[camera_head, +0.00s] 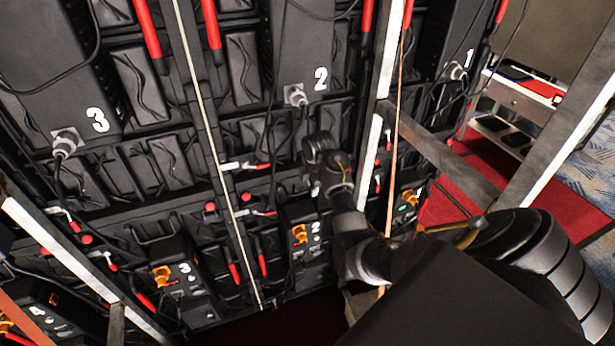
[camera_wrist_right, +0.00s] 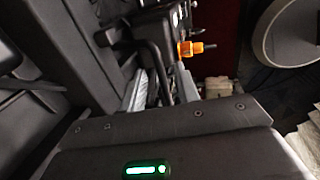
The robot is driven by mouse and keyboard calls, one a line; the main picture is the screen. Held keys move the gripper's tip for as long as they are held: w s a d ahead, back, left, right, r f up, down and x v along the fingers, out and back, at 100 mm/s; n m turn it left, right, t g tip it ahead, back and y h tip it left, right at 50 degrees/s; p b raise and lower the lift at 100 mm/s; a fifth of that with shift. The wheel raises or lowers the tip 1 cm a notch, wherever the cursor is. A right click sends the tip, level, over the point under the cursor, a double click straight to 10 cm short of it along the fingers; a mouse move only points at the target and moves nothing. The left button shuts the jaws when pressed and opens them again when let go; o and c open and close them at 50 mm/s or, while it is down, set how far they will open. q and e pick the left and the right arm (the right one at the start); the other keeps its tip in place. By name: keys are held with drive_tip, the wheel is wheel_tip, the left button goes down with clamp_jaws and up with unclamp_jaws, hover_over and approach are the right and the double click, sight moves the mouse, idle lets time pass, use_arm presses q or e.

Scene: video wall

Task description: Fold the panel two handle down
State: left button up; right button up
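Panel two shows in the head view as a dark upper box (camera_head: 314,45) with a white 2 and a lower box (camera_head: 322,215) with a white 2 and an orange connector (camera_head: 300,234). My right arm reaches in from the lower right, its dark end (camera_head: 322,150) in front of panel two. In the right wrist view, a black bent bar (camera_wrist_right: 157,70), perhaps the handle, stands beside an orange connector (camera_wrist_right: 190,48). My left gripper is out of view.
Panel three's box (camera_head: 60,70) is left and panel one's box (camera_head: 450,45) right. Metal posts (camera_head: 385,70), cables and red-gripped levers (camera_head: 245,165) crowd the wall. A shelf cart (camera_head: 520,100) stands on red carpet (camera_head: 470,190) at right.

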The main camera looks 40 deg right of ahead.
clamp_jaws()
idle(0.3)
